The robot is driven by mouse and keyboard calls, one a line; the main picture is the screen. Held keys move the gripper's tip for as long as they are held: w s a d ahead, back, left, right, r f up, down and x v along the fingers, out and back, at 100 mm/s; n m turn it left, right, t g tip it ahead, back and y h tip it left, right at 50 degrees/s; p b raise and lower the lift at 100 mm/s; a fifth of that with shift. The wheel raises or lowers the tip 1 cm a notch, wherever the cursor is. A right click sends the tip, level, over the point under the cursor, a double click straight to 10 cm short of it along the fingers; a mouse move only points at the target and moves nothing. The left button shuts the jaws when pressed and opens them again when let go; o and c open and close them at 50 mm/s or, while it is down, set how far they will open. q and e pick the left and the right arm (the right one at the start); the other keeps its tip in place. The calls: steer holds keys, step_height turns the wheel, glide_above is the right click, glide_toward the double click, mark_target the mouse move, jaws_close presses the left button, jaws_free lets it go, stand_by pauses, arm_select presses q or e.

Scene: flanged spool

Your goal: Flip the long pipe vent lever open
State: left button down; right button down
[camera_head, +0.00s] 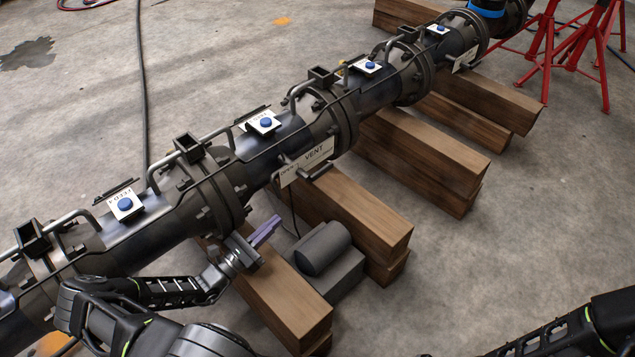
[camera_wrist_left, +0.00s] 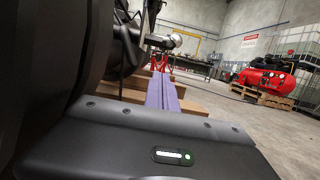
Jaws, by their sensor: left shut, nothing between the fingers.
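The long dark flanged pipe (camera_head: 270,141) runs diagonally from the lower left to the upper right. A pale plate marked VENT (camera_head: 314,154) hangs on its near side past the middle flange. A small dark lever-like part (camera_head: 318,171) shows at the plate's lower edge; I cannot tell its exact position. My left gripper (camera_head: 265,231), with purple fingers, is shut and empty, in front of the near flange, left of and below the plate, apart from it. Its fingers also show together in the left wrist view (camera_wrist_left: 161,92). My right arm enters at the lower right; its gripper is out of frame.
Stacked wooden beams (camera_head: 345,215) support the pipe. A grey cylinder on a block (camera_head: 323,249) stands between two beams, near my left gripper. Red stands (camera_head: 545,60) are at the upper right. Open concrete floor lies right of the beams.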

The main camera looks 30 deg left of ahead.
arm_select(q)
steer(key=b+x, duration=0.3)
steer(key=x, duration=1.4)
steer(key=shift+w, duration=0.2)
steer(key=shift+d, duration=0.15)
steer(key=shift+w+r+t+b, duration=0.1)
steer(key=shift+t+b, duration=0.2)
steer(key=shift+b, duration=0.2)
